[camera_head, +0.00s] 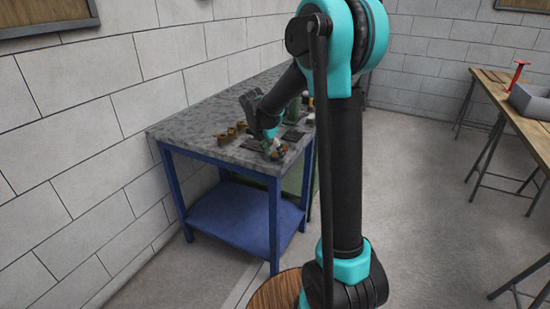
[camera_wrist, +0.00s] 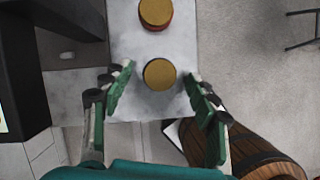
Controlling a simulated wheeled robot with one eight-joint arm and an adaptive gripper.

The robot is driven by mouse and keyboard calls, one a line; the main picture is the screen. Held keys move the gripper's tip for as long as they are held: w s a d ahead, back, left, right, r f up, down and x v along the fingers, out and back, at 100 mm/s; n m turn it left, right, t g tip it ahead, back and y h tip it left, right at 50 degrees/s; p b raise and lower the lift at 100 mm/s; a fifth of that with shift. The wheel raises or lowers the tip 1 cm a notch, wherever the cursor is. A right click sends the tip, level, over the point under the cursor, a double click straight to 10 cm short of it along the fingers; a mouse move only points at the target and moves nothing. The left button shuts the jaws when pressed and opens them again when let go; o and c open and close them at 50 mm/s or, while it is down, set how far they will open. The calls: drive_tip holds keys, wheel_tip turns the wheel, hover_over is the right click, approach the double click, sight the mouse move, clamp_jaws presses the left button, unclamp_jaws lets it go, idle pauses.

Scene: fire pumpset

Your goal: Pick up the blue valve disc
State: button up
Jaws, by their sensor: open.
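A round disc with a tan top (camera_wrist: 159,74) lies on a pale grey surface in the wrist view, between and just beyond my fingertips. A second tan-topped disc (camera_wrist: 155,13) with a reddish side lies farther up. I cannot make out a blue disc; the side colour of the nearer one is unclear. My gripper (camera_wrist: 156,76) is open, its green fingers spread to either side of the nearer disc, and holds nothing. In the head view, my gripper (camera_head: 268,138) is over the front right of the blue-framed workbench (camera_head: 195,133), above small coloured items too small to tell apart.
Brass-coloured pieces (camera_head: 230,134) stand left of my gripper on the bench. A wooden barrel (camera_wrist: 255,155) is at lower right in the wrist view. Another table (camera_head: 530,125) with a grey bin (camera_head: 533,102) stands at right. Open floor lies between the tables.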

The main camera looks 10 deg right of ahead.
drive_tip(key=shift+w+d+f, duration=0.1)
drive_tip(key=shift+f, duration=0.2)
drive_tip(key=shift+c, duration=0.4)
clamp_jaws()
drive_tip(key=shift+r, duration=0.1)
